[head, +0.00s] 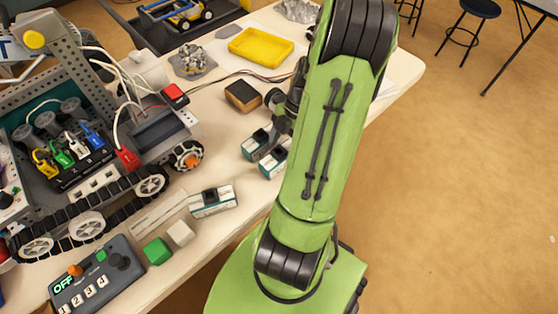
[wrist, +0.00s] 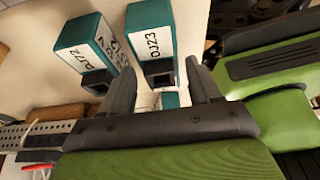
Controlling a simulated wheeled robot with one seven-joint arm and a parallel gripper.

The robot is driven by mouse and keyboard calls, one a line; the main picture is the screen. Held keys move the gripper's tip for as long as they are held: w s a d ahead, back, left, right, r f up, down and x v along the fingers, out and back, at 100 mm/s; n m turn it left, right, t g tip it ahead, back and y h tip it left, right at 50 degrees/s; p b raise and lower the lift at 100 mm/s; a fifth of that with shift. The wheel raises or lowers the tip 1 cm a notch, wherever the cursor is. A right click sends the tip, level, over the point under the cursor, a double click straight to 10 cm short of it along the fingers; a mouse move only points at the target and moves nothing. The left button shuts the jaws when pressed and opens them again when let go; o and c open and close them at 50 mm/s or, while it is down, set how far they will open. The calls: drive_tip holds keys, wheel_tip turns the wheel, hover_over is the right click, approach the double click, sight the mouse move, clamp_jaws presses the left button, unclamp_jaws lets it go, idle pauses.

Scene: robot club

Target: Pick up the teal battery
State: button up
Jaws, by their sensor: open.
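Several teal-and-white batteries lie on the table. One battery (head: 212,200) lies by itself left of my arm, in front of the tracked robot. Two more, a left one (head: 256,144) and a right one (head: 272,161), lie side by side close to my arm. In the wrist view, two labelled batteries show, one at left (wrist: 88,45) and one at centre (wrist: 150,35). A bit of teal (wrist: 170,100) shows below the centre one. My gripper (wrist: 163,76) is open, and the dark end of the centre battery appears between its fingertips. Whether they touch it, I cannot tell. My arm hides part of this in the head view.
The tracked robot (head: 130,188) fills the table's left side. A control box (head: 95,275), green block (head: 157,250) and white block (head: 181,233) lie in front. A brown-and-black block (head: 242,96) and yellow tray (head: 261,47) lie behind. The table's right edge is under my arm.

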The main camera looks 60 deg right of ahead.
sight(280, 153)
drive_tip(key=b+x, duration=0.1)
drive_tip(key=x, duration=0.3)
drive_tip(key=shift+f, duration=0.15)
clamp_jaws()
drive_tip(key=shift+r, duration=0.2)
wheel_tip(280, 153, up, 10)
drive_tip(key=p, duration=0.3)
drive_tip(key=shift+p, duration=0.3)
